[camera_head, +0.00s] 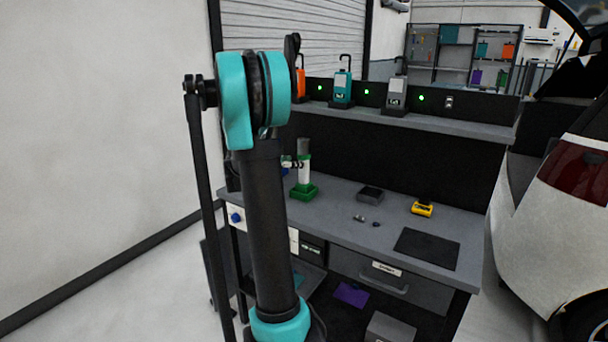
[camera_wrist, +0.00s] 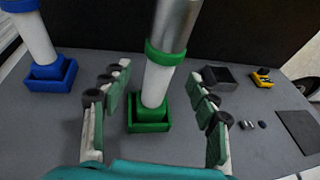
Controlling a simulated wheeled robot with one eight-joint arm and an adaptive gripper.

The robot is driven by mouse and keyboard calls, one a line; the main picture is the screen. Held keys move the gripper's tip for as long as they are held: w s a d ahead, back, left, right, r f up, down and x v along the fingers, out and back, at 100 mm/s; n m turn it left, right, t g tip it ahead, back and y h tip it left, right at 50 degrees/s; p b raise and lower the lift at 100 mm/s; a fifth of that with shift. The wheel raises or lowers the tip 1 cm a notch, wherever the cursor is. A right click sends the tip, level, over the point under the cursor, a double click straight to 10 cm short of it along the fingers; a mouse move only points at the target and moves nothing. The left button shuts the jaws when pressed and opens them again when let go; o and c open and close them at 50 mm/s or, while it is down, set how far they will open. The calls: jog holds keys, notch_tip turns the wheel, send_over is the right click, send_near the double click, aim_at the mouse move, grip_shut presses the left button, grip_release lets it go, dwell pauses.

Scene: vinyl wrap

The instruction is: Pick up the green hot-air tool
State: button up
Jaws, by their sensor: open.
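The green hot-air tool (camera_wrist: 157,84) stands upright in a green square holder (camera_wrist: 149,126) on the grey workbench. It has a white body, a green collar and a metal upper tube. The tool also shows in the head view (camera_head: 304,170), just right of my arm. My gripper (camera_wrist: 162,72) is open and empty, one finger on each side of the tool in the wrist view. Neither finger visibly touches it. I cannot tell whether the tool is fully between the fingertips or just beyond them. In the head view most of my gripper is hidden behind my arm.
A similar blue tool (camera_wrist: 36,38) stands in a blue holder (camera_wrist: 50,74) to the left. To the right are a dark tray (camera_wrist: 219,77), a yellow item (camera_wrist: 262,78), small loose pieces (camera_wrist: 249,125) and a black mat (camera_wrist: 302,130). A dark panel rises behind the bench.

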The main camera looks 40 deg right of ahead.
jog(key=shift+f+x, duration=0.2)
jog(key=shift+x, duration=2.95)
jog(key=shift+s, duration=0.1)
grip_shut()
